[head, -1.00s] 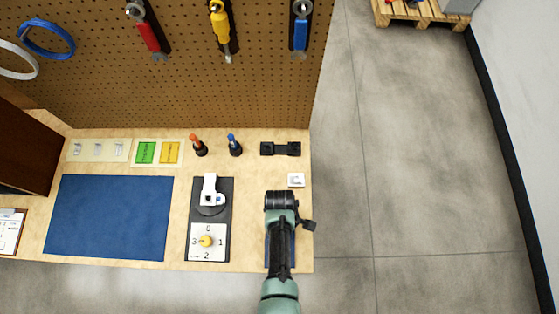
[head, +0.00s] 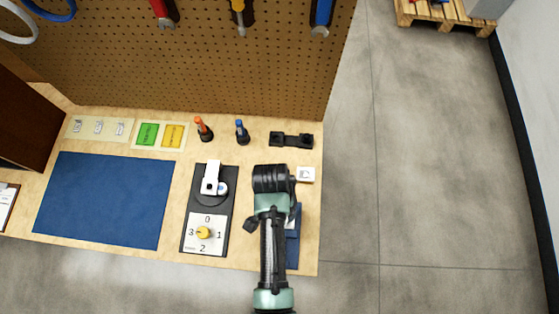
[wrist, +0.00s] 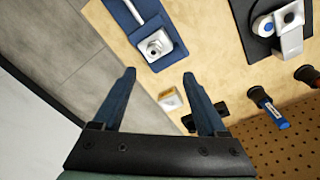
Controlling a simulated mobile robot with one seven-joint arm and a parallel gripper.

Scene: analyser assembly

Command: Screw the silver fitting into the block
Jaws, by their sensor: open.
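My gripper (wrist: 158,74) is open and empty, its two dark blue fingers spread above the bench's right end. In the wrist view a silver square block (wrist: 157,46) with a dark round opening and a pale rod lies on a small blue mat (wrist: 135,12), beyond the fingertips. A small pale square piece (wrist: 170,98) with a grey mark on top sits between the fingers in the picture; it also shows beside my wrist in the head view (head: 306,174). I cannot tell whether it holds the silver fitting. My arm hides the silver block in the head view.
A black fixture (head: 230,188) with a white arm and numbered dial (head: 204,233) stands left of my gripper. A black bracket (head: 291,140) and orange- and blue-handled tools (head: 203,129) stand behind, before the pegboard (head: 200,60). A large blue mat (head: 105,200) lies clear at left.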

